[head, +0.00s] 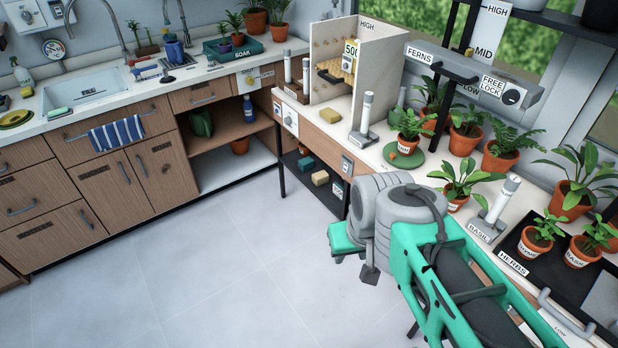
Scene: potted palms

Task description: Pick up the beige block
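A beige block (330,116) lies flat on the pale worktop, in front of the open-fronted booth and left of a grey stand with a white upright tube (365,120). Another yellowish-beige block (320,178) lies on the dark low shelf under the same worktop, near teal blocks (306,163). My arm rises at the lower right, with its grey joint in front of the worktop edge. I cannot make out my gripper's fingers. Nothing of mine touches either beige block.
The booth (385,62) has pale panels and stands behind the worktop block. Potted plants (410,127) crowd the worktop to the right. A sink counter (130,95) runs along the left. The grey tiled floor (200,280) is clear at the left and middle.

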